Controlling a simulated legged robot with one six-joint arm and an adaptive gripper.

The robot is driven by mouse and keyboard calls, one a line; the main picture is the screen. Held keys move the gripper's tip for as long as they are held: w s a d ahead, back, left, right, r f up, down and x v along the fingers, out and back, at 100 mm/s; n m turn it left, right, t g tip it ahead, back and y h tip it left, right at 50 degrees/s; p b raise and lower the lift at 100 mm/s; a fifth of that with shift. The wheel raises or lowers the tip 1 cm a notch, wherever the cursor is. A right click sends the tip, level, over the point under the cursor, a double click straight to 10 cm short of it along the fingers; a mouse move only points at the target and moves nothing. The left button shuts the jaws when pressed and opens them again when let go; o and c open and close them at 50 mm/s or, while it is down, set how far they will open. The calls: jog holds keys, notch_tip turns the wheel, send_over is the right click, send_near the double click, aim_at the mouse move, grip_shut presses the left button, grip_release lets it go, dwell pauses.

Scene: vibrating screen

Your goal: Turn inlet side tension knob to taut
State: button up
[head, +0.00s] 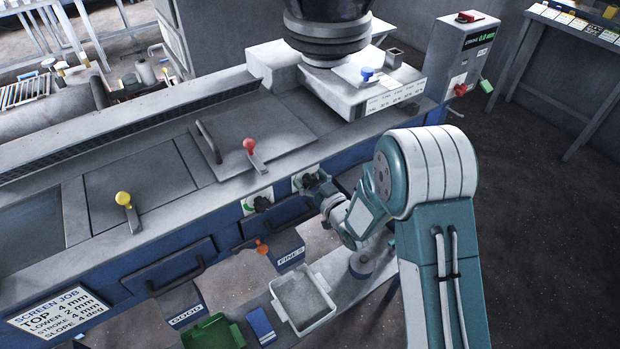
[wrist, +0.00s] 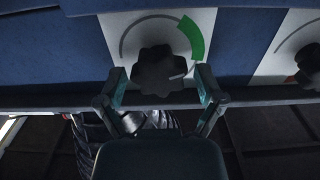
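A black lobed knob (wrist: 160,70) sits on a white dial plate (wrist: 127,24) with a grey arc and a green band (wrist: 192,38). The wrist view appears upside down. A short pale mark on the knob lies at its lower right there, just below the green band's end. My gripper (wrist: 162,84) is open, one finger on each side of the knob, with narrow gaps visible. In the head view, my gripper (head: 314,186) is at the right of two dials on the blue front panel, partly hiding that knob. The left dial's black knob (head: 262,204) is free.
The second dial plate (wrist: 287,38) is close beside in the wrist view. Below the dials are a drawer handle (head: 275,225), an orange lever (head: 262,246) and a white tray (head: 303,300). A red-knobbed lever (head: 250,146) stands on the deck above.

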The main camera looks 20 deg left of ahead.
jog(key=c, duration=0.8)
jog(key=shift+o, duration=0.2)
jog(key=shift+n, duration=0.5)
jog(key=o, duration=1.1)
jog(key=shift+a, duration=0.1)
jog(key=shift+o, duration=0.2)
jog(key=v, duration=1.2)
